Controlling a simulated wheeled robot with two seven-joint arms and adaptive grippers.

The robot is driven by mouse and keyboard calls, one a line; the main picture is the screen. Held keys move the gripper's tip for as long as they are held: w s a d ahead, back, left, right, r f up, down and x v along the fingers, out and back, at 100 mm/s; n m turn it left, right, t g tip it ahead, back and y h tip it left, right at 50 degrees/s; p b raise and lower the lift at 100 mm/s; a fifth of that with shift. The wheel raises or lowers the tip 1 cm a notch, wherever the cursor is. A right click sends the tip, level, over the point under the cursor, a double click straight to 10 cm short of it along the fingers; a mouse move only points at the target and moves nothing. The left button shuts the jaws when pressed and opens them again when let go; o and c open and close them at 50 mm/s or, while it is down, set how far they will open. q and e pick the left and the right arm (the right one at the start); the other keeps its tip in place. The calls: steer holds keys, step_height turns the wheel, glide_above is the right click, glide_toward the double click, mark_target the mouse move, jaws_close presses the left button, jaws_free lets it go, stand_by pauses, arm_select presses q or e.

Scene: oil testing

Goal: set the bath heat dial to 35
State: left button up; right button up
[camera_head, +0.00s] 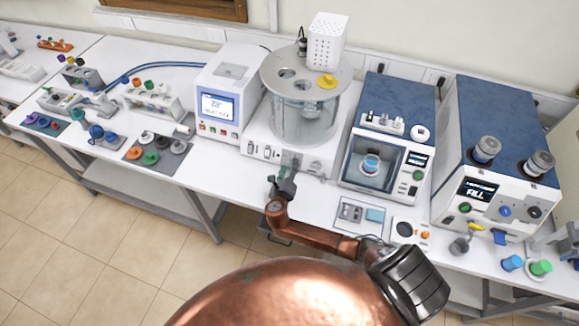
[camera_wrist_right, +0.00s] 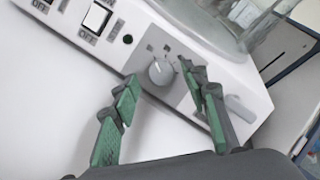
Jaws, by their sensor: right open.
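The bath is a round glass vessel (camera_head: 300,118) with a grey lid on a white base (camera_head: 262,141). Its heat dial (camera_wrist_right: 161,72) is a light grey knob on a grey panel of the base's front, seen in the right wrist view. My right gripper (camera_wrist_right: 157,78) is open, its green-padded fingers on either side of the dial with a gap visible. In the head view the right gripper (camera_head: 284,172) is at the base's front and mostly covers the dial. The dial's markings are too small to read. My left gripper is not in view.
Rocker switches (camera_wrist_right: 96,17) marked OFF sit left of the dial; a grey lever (camera_wrist_right: 240,108) sits right of it. A white unit with a screen (camera_head: 217,105) stands left, a blue-topped unit (camera_head: 387,160) right. The table front (camera_head: 255,185) is clear.

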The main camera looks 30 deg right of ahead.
steer(key=shift+w+d+f, duration=0.1)
steer(key=shift+w+d, duration=0.15)
steer(key=shift+d, duration=0.1)
steer(key=shift+c, duration=0.2)
jaws_close()
